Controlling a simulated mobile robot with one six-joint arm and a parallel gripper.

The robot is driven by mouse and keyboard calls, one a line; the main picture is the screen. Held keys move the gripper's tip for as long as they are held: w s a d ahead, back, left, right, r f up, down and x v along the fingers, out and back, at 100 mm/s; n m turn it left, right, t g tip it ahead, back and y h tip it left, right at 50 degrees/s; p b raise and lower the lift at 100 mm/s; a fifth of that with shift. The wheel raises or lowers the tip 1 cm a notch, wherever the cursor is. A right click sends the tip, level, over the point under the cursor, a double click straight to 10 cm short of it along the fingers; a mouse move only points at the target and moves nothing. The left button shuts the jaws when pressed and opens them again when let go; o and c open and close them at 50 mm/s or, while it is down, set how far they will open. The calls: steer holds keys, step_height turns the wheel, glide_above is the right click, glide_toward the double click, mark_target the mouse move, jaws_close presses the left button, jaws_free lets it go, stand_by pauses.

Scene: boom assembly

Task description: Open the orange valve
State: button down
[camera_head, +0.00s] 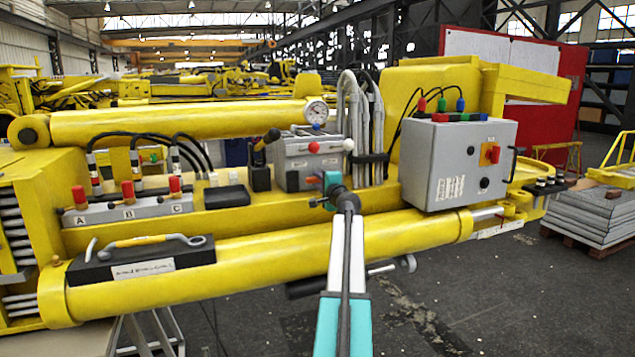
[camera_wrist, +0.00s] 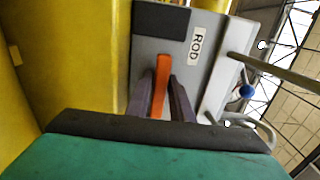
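The orange valve (camera_wrist: 160,92) shows in the wrist view as a narrow orange handle on a grey face, beside a label reading ROD. My gripper (camera_wrist: 161,88) has its two dark fingers on either side of the handle. The handle fills the narrow gap between them, so the gripper looks shut on it. In the head view my gripper (camera_head: 326,188) is at the lower right of the grey valve block (camera_head: 300,165). A bit of orange (camera_head: 312,181) shows at its left. My wrist hides the rest of the handle.
A grey control box (camera_head: 460,165) with a red knob stands to the right, close to my arm. Bent hoses (camera_head: 352,110) rise behind my gripper. A thick yellow cylinder (camera_head: 270,258) runs below it. In the wrist view, a blue-ended lever (camera_wrist: 246,91) sticks out at the right.

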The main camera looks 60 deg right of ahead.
steer(key=shift+w+d+f, duration=0.1)
steer(key=shift+d+b, duration=0.2)
steer(key=shift+b, duration=0.15)
steer(key=shift+d+r+n+b, duration=0.1)
steer(key=shift+r+n+b, duration=0.15)
steer(key=shift+n+b, duration=0.05)
steer(key=n+b, duration=0.1)
steer(key=b, duration=0.1)
steer(key=shift+f+b, duration=0.15)
steer(key=shift+b, duration=0.15)
steer(key=n+b, duration=0.2)
steer(key=b, duration=0.2)
steer(key=n+b, duration=0.2)
steer(key=b, duration=0.3)
steer(key=shift+n, duration=0.4)
steer(key=shift+r+n+b, duration=0.2)
steer(key=shift+n+b, duration=0.1)
steer(key=shift+b, duration=0.15)
stand_by(0.4)
